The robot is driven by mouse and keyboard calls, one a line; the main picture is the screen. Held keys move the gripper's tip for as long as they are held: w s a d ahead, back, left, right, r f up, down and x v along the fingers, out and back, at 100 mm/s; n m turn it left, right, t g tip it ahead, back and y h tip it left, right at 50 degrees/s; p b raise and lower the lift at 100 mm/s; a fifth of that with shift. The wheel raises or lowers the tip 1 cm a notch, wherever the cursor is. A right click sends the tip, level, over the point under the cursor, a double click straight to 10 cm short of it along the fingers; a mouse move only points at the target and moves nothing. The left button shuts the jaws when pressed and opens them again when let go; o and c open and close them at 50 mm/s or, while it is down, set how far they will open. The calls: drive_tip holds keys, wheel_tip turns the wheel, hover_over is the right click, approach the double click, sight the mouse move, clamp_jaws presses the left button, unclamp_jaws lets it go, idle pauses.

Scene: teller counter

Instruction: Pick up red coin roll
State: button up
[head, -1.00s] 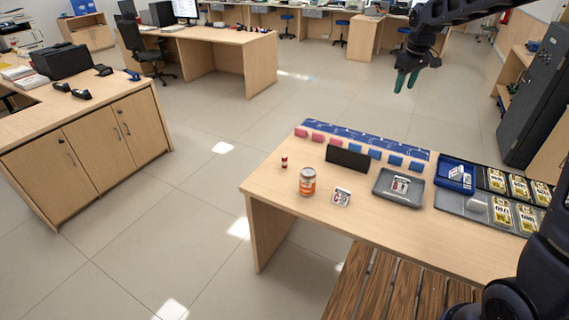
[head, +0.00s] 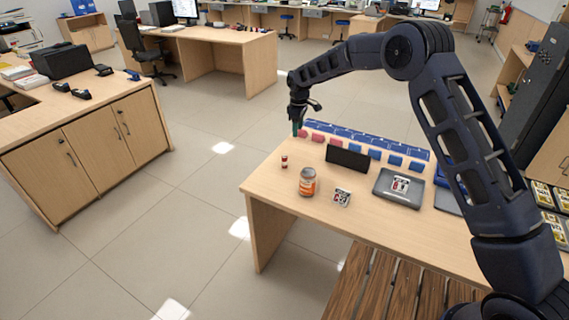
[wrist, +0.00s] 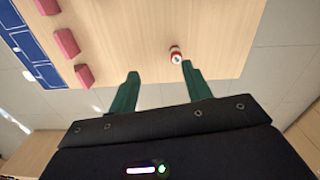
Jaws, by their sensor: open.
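The red coin roll (head: 284,162) is a small red and white cylinder standing upright near the left end of the counter. In the wrist view the coin roll (wrist: 175,54) shows just beyond the tip of the right finger, apart from both fingers. My gripper (head: 297,130) is above the counter's far left corner, with green fingers pointing down. In the wrist view my gripper (wrist: 160,74) is open, with nothing between its fingers.
A dark upright panel (head: 347,157), several pink and blue blocks and a grey tray (head: 380,185) lie to the right. The counter (head: 262,182) around the roll is clear.

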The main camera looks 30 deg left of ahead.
drive_tip(key=n, duration=0.1)
approach(285, 157)
drive_tip(key=shift+w+a+f, duration=0.15)
drive_tip(key=shift+w+a, duration=0.1)
drive_tip(key=shift+a, duration=0.1)
wheel_tip(285, 157, down, 11)
drive_tip(key=shift+d+r, duration=0.1)
drive_tip(key=shift+r, duration=0.1)
clamp_jaws()
